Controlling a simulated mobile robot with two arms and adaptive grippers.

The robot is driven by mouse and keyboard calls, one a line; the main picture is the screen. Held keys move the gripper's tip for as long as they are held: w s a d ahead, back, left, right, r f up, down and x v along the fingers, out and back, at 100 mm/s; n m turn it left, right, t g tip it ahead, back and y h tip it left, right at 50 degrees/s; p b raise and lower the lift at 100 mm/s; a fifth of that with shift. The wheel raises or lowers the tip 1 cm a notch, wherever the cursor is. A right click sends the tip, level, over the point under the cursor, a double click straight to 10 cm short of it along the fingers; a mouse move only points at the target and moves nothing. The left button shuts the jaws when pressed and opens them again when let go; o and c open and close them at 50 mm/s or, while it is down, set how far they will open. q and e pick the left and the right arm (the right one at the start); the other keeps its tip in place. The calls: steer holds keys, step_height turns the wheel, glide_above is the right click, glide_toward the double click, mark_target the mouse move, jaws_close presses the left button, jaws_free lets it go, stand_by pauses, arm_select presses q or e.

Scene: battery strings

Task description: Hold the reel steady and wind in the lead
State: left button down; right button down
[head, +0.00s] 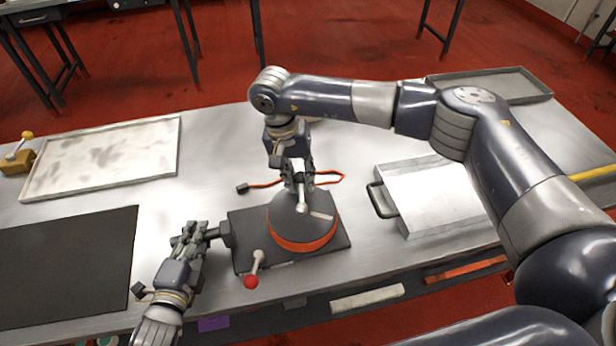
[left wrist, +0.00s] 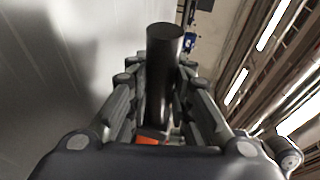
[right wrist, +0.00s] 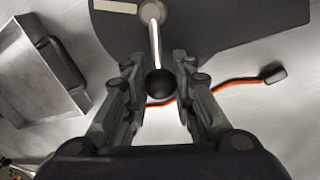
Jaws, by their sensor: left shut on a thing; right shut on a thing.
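The reel (head: 284,222), a dark drum with an orange band of lead round its lower edge, sits on a dark base plate (head: 338,238). My left gripper (head: 212,234) is shut on the black side handle (head: 227,233) of the base; the handle shows as a black cylinder (left wrist: 164,55) between its fingers in the left wrist view. My right gripper (head: 300,184) is above the reel, shut on the black crank knob (right wrist: 160,84). The silver crank arm (right wrist: 154,40) shows there. The loose orange lead (head: 266,184) lies behind the reel, ending in a dark plug (head: 242,188).
A red-knobbed lever (head: 251,281) stands at the base's front. A metal tray with a handle (head: 428,226) is at right, a shallow white tray (head: 110,184) at back left, a black mat (head: 65,265) at left. A yellow-knobbed block (head: 18,162) sits far left.

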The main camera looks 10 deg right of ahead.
mark_target(275, 211)
steer(key=a+n, duration=0.1)
steer(key=n, duration=0.1)
steer(key=a+n, duration=0.1)
steer(key=n, duration=0.1)
steer(key=shift+s+a+n+t, duration=0.1)
steer(key=shift+a+n+t, duration=0.3)
steer(key=a+n, duration=0.1)
steer(key=n, duration=0.1)
steer(key=s+a+n, duration=0.1)
steer(key=n, duration=0.1)
steer(key=shift+a+n+t, duration=0.1)
steer(key=shift+n+t, duration=0.2)
steer(key=shift+t, duration=0.1)
steer(key=n, duration=0.1)
steer(key=s+a+n, duration=0.1)
steer(key=n, duration=0.1)
steer(key=s+n, duration=0.1)
steer(key=n, duration=0.1)
steer(key=shift+s+a+t+y, duration=0.2)
steer(key=shift+a+t+y, duration=0.15)
steer(key=shift+t+y, duration=0.05)
steer(key=shift+s+a+n+y, duration=0.15)
steer(key=shift+s+n, duration=0.35)
steer(key=shift+n, duration=0.6)
steer(key=shift+s+a+n+y, duration=0.15)
steer(key=shift+s+n, duration=0.35)
steer(key=shift+n, duration=0.6)
steer(key=c, duration=1.3)
jaws_free()
steer(key=shift+d, duration=0.1)
